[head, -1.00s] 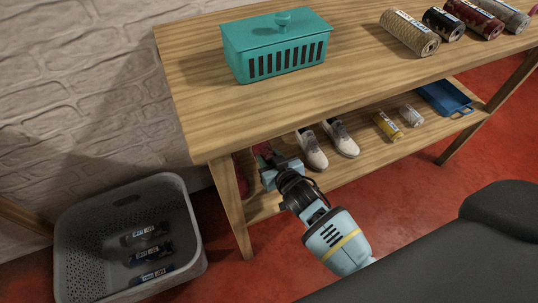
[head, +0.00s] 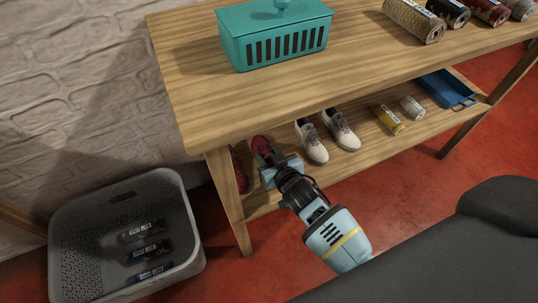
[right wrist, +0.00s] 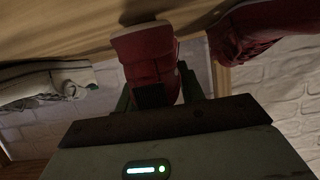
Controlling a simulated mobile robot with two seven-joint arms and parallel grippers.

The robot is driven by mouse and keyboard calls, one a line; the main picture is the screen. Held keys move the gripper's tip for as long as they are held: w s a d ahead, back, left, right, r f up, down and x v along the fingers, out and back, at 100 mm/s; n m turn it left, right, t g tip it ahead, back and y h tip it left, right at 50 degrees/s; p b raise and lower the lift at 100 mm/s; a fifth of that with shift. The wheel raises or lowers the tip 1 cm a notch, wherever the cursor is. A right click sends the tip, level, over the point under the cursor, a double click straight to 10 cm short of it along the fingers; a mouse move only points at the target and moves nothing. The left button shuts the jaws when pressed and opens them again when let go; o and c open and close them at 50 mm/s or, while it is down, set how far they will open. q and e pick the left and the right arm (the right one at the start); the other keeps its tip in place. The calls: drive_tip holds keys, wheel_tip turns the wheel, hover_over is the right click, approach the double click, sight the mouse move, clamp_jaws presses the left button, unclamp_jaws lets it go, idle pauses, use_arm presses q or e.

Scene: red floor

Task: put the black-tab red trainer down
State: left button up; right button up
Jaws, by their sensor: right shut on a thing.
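My right gripper (head: 272,164) is at the front left of the lower shelf, shut on a red trainer (head: 261,146). In the right wrist view the held trainer (right wrist: 150,55) sits between the fingers, with a black tab (right wrist: 150,95) at its heel facing me. I cannot tell whether its sole touches the shelf (head: 365,148). A second red trainer (head: 239,172) stands to its left beside the table leg, partly hidden; it also shows in the right wrist view (right wrist: 255,28). My left gripper is not in view.
A pair of white shoes (head: 313,142) stands just right of the held trainer. A yellow can (head: 388,120), a pale can (head: 412,107) and a blue tray (head: 446,88) are farther right. The table leg (head: 226,195) is close on the left. A grey basket (head: 70,270) stands on the floor.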

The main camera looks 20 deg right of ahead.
drive_tip(key=shift+f, duration=0.3)
drive_tip(key=o, duration=1.3)
drive_tip(key=shift+f, duration=0.1)
drive_tip(key=shift+s, duration=0.1)
drive_tip(key=p+v, duration=0.2)
drive_tip(key=v, duration=0.4)
drive_tip(key=shift+s+r, duration=0.2)
drive_tip(key=shift+r, duration=0.1)
drive_tip(key=shift+s+r+p, duration=0.1)
drive_tip(key=shift+s+p, duration=0.2)
drive_tip(key=shift+s, duration=0.25)
